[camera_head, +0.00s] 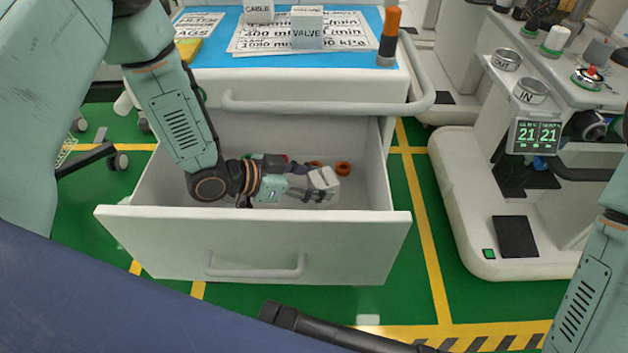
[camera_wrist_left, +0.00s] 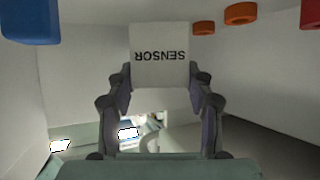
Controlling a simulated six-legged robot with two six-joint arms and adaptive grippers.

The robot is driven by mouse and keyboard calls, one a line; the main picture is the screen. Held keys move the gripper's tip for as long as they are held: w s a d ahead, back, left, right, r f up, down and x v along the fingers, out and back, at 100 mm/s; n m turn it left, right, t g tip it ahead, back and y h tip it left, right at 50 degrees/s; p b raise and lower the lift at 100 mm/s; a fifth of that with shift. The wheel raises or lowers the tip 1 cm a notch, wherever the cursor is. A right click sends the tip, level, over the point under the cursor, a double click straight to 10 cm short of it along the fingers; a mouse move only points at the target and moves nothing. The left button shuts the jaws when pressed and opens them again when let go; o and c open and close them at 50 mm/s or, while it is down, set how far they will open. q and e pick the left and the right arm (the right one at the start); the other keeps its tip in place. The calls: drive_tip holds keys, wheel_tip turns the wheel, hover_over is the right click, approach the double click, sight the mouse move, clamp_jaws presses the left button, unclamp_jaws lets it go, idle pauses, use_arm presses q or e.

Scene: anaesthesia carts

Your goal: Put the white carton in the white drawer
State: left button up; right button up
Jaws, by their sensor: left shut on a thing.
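The white drawer (camera_head: 255,243) is pulled open from the cart. My left gripper (camera_head: 312,188) reaches down into it. In the left wrist view the left gripper (camera_wrist_left: 160,82) is shut on a white carton (camera_wrist_left: 160,48) marked SENSOR, which reads upside down. In the head view this carton (camera_head: 325,179) shows small at the fingertips, inside the drawer's walls; whether it touches the drawer floor cannot be told. My right gripper is not in view; only part of that arm shows at the right edge.
Orange rings (camera_head: 343,168) lie in the back of the drawer. A VALVE carton (camera_head: 307,32), a CABLE carton (camera_head: 259,12), printed sheets and an orange-topped cylinder (camera_head: 389,36) are on the blue cart top. A white machine (camera_head: 500,205) stands to the right.

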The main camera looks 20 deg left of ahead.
use_arm(q)
drive_tip(key=shift+w+d+f, duration=0.1)
drive_tip(key=shift+f, duration=0.45)
drive_tip(key=o, duration=1.2)
drive_tip(key=shift+r, duration=0.2)
drive_tip(key=shift+r+p+v, duration=0.15)
drive_tip(key=shift+p+v, duration=1.6)
drive_tip(key=shift+v, duration=1.4)
drive_tip(key=shift+r+p+v, duration=0.1)
drive_tip(key=shift+p+v, duration=1.65)
drive_tip(key=shift+v, duration=1.35)
drive_tip(key=shift+d, duration=0.1)
